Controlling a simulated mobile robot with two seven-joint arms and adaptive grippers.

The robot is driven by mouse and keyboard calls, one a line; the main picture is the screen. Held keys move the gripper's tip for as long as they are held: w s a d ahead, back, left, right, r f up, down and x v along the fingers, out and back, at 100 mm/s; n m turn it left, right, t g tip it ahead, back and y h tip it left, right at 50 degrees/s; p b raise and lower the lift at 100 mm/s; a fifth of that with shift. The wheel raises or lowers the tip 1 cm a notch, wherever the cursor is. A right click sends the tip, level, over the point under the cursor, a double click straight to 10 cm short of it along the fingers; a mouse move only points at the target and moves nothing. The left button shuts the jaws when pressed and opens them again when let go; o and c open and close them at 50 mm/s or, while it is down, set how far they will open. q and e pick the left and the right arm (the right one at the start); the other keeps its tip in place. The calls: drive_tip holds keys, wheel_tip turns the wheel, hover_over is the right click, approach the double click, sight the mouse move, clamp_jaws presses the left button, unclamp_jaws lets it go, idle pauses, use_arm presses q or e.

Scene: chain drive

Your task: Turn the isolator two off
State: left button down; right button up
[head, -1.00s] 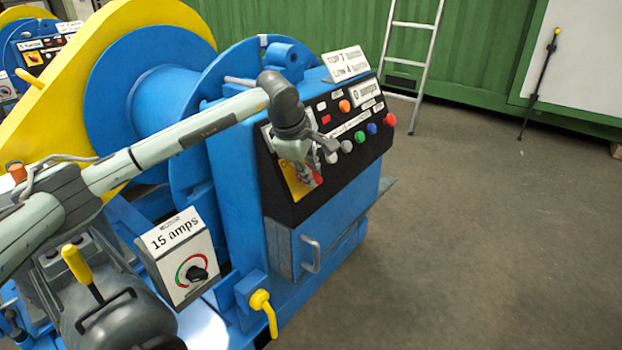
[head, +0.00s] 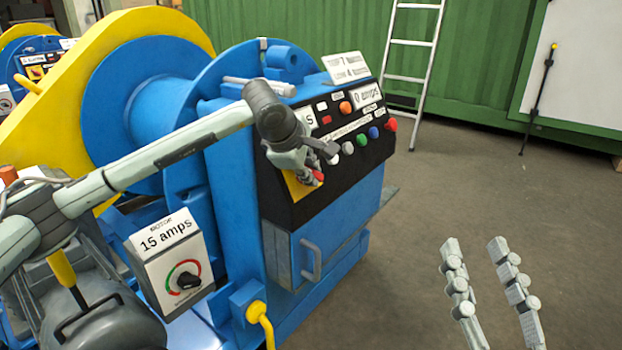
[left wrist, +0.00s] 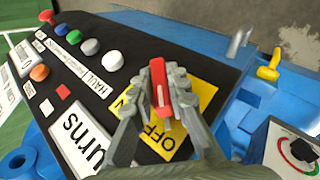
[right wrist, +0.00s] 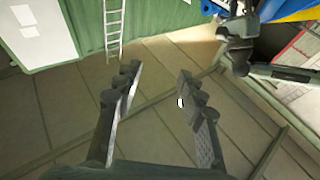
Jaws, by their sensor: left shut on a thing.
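An isolator switch with a red handle (left wrist: 160,90) sits on a yellow plate (left wrist: 203,92) on the black control panel (head: 340,163). In the left wrist view the plate reads OFF, and its other lettering is partly hidden by my fingers. My left gripper (head: 313,180) is shut on the red handle, with a finger on each side of it. My fingers hide much of the plate in the head view. I see no number on this isolator. My right gripper (head: 473,243) is open and empty over the floor at the lower right; its fingers also show in the right wrist view (right wrist: 157,72).
Coloured buttons and labels line the panel beside the isolator. Another panel with a yellow plate (head: 36,72) is at the far left. A ladder (head: 412,70) leans behind.

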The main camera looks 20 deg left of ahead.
drive_tip(key=shift+s+d+r+t, duration=0.15)
drive_tip(key=shift+r+t, duration=0.25)
drive_tip(key=shift+r, duration=0.25)
use_arm(q)
drive_tip(key=c, duration=1.5)
unclamp_jaws()
drive_tip(key=shift+s+r, duration=0.1)
drive_tip(key=v, duration=1.1)
drive_tip(key=shift+s+r, duration=0.25)
drive_tip(key=shift+r, duration=0.05)
